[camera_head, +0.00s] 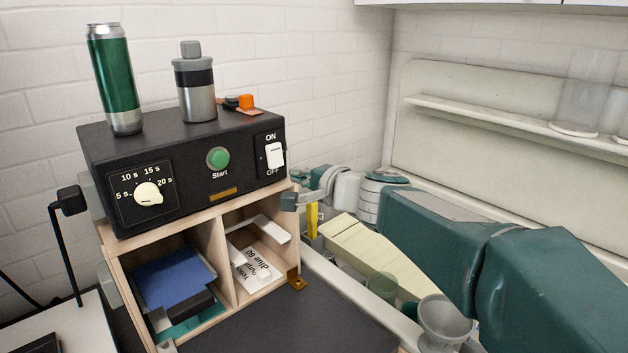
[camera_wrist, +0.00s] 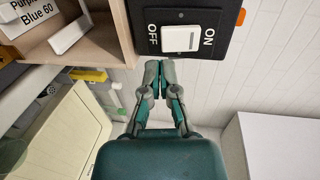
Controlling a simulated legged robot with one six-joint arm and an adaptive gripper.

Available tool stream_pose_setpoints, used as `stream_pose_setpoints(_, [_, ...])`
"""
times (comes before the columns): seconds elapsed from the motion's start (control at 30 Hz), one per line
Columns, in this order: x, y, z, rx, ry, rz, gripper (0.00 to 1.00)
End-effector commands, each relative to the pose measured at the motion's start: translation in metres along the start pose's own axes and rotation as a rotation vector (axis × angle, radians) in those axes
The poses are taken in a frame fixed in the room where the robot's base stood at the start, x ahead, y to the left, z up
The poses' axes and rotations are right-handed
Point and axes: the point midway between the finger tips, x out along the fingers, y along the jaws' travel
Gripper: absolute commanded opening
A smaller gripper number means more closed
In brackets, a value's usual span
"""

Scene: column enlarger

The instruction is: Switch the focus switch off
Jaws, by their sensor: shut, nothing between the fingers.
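The focus switch (camera_head: 274,155) is a white rocker on a black plate at the right end of the black timer box's front. ON is printed above it and OFF below it. In the wrist view the rocker (camera_wrist: 178,38) shows rotated, with OFF on its left and ON on its right. I cannot tell for sure which side is pressed in. My gripper (camera_wrist: 160,74) is shut and empty, its fingertips just short of the switch plate in the picture, apart from the rocker. In the head view my gripper (camera_head: 288,200) is below and right of the switch.
The timer box (camera_head: 190,160) has a dial (camera_head: 148,194) and a green Start button (camera_head: 218,158). A green cylinder (camera_head: 114,80) and a grey bottle (camera_head: 196,85) stand on it. A wooden shelf unit (camera_head: 230,250) is below. A funnel (camera_head: 443,320) stands near my arm.

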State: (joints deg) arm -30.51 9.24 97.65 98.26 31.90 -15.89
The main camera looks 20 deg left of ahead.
Motion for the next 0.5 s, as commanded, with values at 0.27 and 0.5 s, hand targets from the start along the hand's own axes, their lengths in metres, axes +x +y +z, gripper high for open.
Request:
stream_pose_setpoints(0.27, [0.046, 0.0, 0.0, -0.001, -0.003, 0.0, 0.0])
stream_pose_setpoints(0.5, [0.059, -0.001, -0.001, -0.001, 0.0, -0.002, 0.0])
